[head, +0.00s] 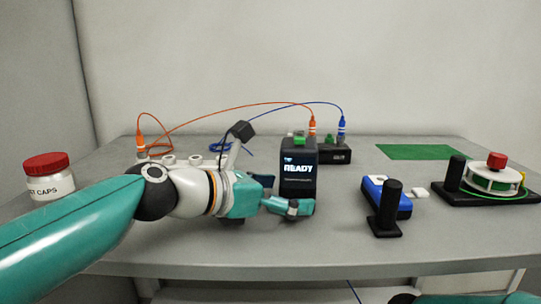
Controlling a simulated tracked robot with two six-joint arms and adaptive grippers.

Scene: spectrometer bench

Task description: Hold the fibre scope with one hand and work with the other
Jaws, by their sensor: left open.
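A blue and white hand-held device (374,190) with a white tip lies on the bench right of centre; it looks like the fibre scope. A black upright post on a flat foot (390,208) stands in front of it and hides part of it. My left gripper (284,200) is open and reaches in from the left, just in front of a black unit (298,181) whose screen reads READY. I see nothing held in it, and I cannot tell whether it touches the unit. My right gripper is out of view; only teal arm parts show at the bottom right.
A red-lidded jar (48,178) stands at the far left. A white rack (178,160) and a black box (331,155) with orange and blue cables are behind. A spool on a black stand (491,182) is at the right. A green mat (430,152) lies behind clear bench.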

